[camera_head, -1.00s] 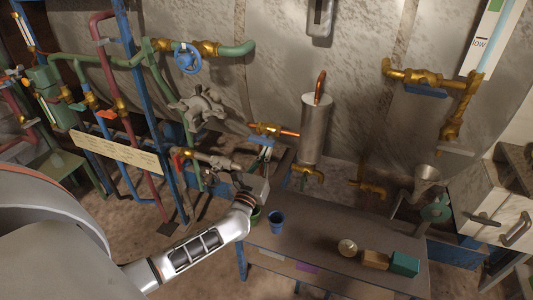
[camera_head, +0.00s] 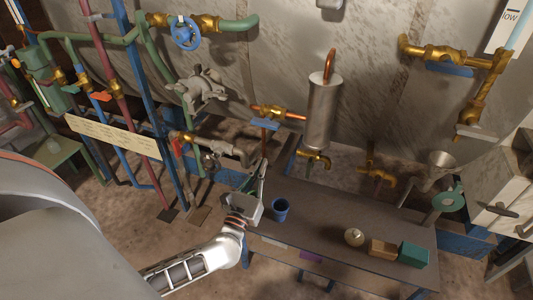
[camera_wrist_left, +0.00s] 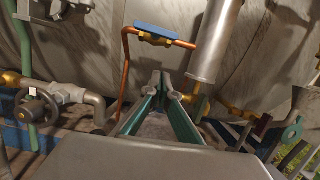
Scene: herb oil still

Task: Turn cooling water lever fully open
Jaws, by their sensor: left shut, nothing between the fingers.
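A blue lever (camera_head: 265,124) sits on a brass valve (camera_head: 269,111) in a copper pipe, left of the metal cylinder. In the left wrist view the blue lever (camera_wrist_left: 160,33) lies roughly along the copper pipe, above the fingertips. My left gripper (camera_head: 262,168) is below the lever, apart from it, over the back left of the workbench. In the left wrist view its green-sided fingers (camera_wrist_left: 160,80) come together at the tips and hold nothing. No lever label is readable. My right gripper is not in view.
The metal cylinder (camera_head: 323,112) with a brass tap stands right of the valve. A blue cup (camera_head: 280,209) stands on the workbench (camera_head: 320,218) near my gripper. Another blue lever (camera_head: 450,69) is at the upper right. Pipes and a blue handwheel (camera_head: 185,33) crowd the left.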

